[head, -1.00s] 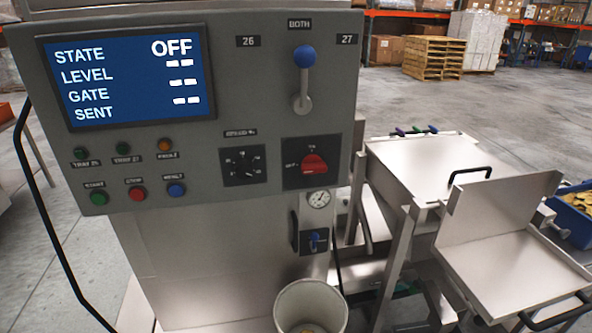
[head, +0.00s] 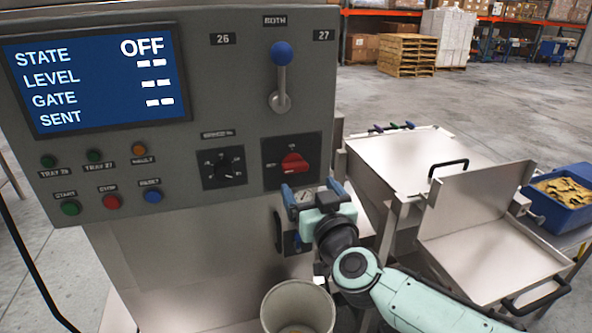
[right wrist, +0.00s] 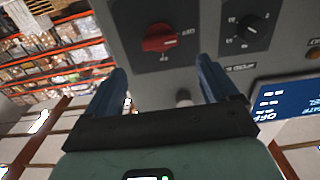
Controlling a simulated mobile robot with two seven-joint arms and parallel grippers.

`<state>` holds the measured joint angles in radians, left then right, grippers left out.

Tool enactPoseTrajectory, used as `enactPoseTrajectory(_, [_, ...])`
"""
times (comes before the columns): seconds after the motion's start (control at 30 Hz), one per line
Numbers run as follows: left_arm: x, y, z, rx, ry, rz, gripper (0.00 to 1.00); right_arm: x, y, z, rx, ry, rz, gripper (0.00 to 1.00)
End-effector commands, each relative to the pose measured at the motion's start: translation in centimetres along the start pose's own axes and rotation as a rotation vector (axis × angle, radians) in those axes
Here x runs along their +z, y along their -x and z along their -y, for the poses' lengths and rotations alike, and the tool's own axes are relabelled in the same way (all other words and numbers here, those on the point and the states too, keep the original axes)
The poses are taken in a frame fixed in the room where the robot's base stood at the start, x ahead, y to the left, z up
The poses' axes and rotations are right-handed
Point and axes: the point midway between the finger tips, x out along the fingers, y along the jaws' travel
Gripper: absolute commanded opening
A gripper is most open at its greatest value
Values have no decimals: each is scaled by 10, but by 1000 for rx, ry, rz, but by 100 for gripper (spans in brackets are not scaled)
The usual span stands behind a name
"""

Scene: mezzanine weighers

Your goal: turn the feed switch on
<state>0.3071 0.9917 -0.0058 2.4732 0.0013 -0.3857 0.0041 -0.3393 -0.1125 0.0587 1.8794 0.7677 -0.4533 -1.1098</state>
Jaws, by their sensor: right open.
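The red rotary switch (head: 294,163) sits on a black plate at the lower right of the grey control panel (head: 230,110). In the right wrist view its red knob (right wrist: 160,37) lies roughly sideways, its narrow end towards the OFF label. My right gripper (head: 312,192) is open and empty, just below and in front of the switch in the head view. In the right wrist view its two blue fingers (right wrist: 162,70) are spread apart, with the knob beyond the tips, not touched. The display (head: 95,80) reads STATE OFF. My left gripper is out of view.
A black dial (head: 222,168) is left of the switch, and a blue-tipped lever (head: 282,75) is above it. Coloured buttons (head: 111,202) are at lower left. A pale bucket (head: 298,300) stands below. Metal weigher trays (head: 480,250) are at right.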

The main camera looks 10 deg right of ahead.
Motion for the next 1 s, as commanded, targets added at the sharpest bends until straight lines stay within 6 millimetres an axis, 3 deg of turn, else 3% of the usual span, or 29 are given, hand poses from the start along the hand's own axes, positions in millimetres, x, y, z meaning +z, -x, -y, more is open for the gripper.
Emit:
enactPoseTrajectory(0.2, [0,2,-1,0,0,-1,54,0,-48,0,1,0,1,87])
enactPoseTrajectory(0.4, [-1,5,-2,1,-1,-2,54,0,-77,0,0,1,1,87])
enactPoseTrajectory(0.83, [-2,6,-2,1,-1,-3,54,1,-88,0,0,0,1,87])
enactPoseTrajectory(0.87, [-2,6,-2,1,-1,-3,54,1,-88,0,0,0,1,84])
enactPoseTrajectory(1.0, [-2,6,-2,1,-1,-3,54,1,-88,0,0,0,0,38])
